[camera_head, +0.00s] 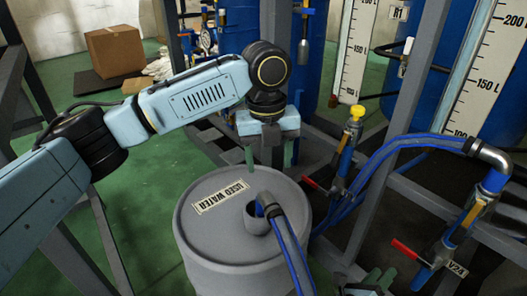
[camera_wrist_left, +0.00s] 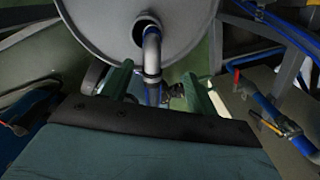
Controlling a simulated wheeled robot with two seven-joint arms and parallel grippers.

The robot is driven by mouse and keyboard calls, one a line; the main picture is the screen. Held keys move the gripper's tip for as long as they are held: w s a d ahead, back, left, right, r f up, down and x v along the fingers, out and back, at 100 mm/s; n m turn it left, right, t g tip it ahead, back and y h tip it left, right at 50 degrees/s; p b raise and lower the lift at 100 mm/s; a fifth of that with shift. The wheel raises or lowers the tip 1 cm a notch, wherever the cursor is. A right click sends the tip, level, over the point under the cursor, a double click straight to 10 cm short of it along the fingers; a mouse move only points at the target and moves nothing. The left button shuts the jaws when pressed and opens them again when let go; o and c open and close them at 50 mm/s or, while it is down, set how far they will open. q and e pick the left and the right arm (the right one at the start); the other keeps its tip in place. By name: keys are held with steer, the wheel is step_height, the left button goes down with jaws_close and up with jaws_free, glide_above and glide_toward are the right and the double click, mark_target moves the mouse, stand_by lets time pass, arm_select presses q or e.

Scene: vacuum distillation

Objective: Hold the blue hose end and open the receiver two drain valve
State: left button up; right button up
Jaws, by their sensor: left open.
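The blue hose (camera_head: 292,250) ends in a grey elbow (camera_head: 267,205) that enters the opening in the grey drum lid marked USED WATER (camera_head: 215,225). My left gripper (camera_head: 269,158) is open above the back of the drum, apart from the hose in the head view. In the left wrist view, the grey hose end (camera_wrist_left: 152,55) lies in line with the gap between the open fingers (camera_wrist_left: 160,88). A drain valve with a red handle (camera_head: 407,250) and a V2A tag (camera_head: 457,268) stands at lower right. My right gripper (camera_head: 372,281) shows partly at the bottom edge; its jaw state is unclear.
Another red-handled valve (camera_head: 313,184) stands right of the drum, below a yellow-topped fitting (camera_head: 355,112). Blue hoses (camera_head: 385,150) and grey frame bars crowd the right side. A cardboard box (camera_head: 115,50) sits at the back left. Green floor (camera_head: 150,185) is open left of the drum.

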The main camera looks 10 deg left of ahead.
mark_target(263, 199)
arm_select(q)
steer(key=shift+a+r+y, duration=0.3)
steer(key=shift+a+r, duration=0.1)
steer(key=shift+a, duration=0.2)
step_height(263, 199, down, 13)
steer(key=shift+f, duration=0.1)
